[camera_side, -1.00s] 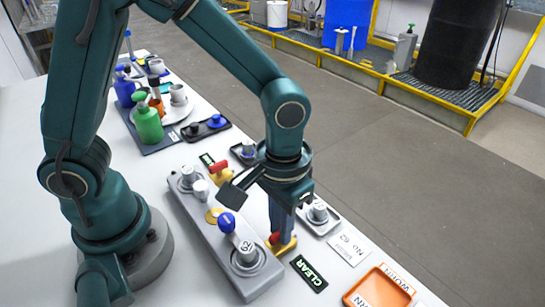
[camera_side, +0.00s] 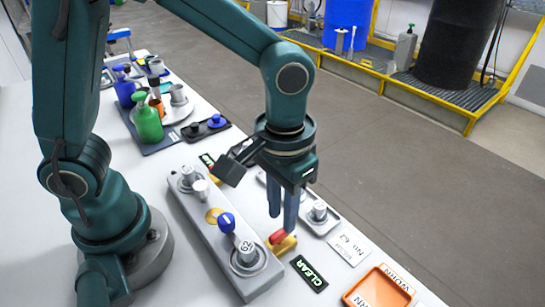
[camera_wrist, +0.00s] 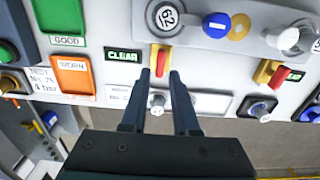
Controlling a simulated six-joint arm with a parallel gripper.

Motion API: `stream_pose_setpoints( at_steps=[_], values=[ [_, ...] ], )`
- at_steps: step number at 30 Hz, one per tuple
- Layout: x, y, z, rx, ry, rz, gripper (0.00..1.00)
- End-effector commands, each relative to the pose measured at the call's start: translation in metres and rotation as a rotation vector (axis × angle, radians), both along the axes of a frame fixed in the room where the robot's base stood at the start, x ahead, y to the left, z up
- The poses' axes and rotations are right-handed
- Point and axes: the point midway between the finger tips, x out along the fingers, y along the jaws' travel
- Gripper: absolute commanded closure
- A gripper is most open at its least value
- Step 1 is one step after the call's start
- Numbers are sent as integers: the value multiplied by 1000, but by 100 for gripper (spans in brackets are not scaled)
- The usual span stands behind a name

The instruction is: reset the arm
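My gripper (camera_side: 282,222) hangs over the bench, pointing down, with its two blue-grey fingers apart and nothing between them. In the wrist view the fingertips (camera_wrist: 161,78) show beside a red-handled yellow lever (camera_wrist: 162,58). In the side view that lever (camera_side: 281,242) sits on the bench just below the fingertips, beside the grey fixture and near a CLEAR label (camera_side: 309,273). A gap shows between fingertips and lever in the side view.
The long grey fixture (camera_side: 205,225) carries a part marked 62 and a blue knob (camera_side: 226,222). Another red-and-yellow lever (camera_wrist: 268,72) is by its other end. An orange tray (camera_side: 378,290) and small dark trays stand nearby. Bottles (camera_side: 148,122) stand at the back left.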

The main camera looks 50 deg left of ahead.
Motion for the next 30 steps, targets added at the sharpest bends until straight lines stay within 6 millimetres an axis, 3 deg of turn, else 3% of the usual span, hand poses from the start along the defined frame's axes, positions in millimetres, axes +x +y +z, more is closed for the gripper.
stream_pose_setpoints(
  at_steps=[4, 17, 23, 30],
  values=[
    [0, 0, 12, -1, -2, 1, 71],
    [6, 5, 21, -13, -28, 26, 71],
    [11, 32, 61, -61, -163, 119, 71],
    [-10, 73, 96, -79, -345, 160, 71]
  ],
)
